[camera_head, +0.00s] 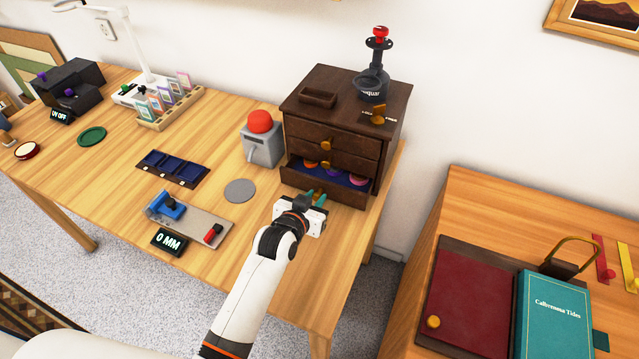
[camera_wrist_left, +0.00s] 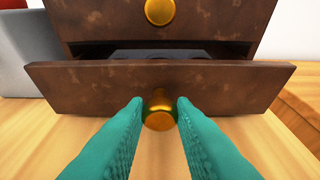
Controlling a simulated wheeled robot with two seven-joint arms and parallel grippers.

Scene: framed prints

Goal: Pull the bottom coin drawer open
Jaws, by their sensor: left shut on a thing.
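The dark brown coin cabinet (camera_head: 352,108) stands at the right end of the wooden table. Its bottom drawer (camera_head: 352,196) is pulled partly out, and coloured coins (camera_head: 333,174) show inside on a blue lining. My left gripper (camera_head: 314,199) is at the front of this drawer. In the left wrist view its green fingers (camera_wrist_left: 160,105) are on both sides of the brass knob (camera_wrist_left: 158,120), shut on it. The bottom drawer front (camera_wrist_left: 80,88) stands out from the drawer above. The upper drawers look closed. My right gripper is not in view.
A grey box with a red button (camera_head: 261,122) stands close left of the cabinet. A grey disc (camera_head: 240,190), a blue tray (camera_head: 173,167) and a gauge (camera_head: 183,220) lie further left. The table's front edge is near my arm. A second table (camera_head: 455,215) holds books.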

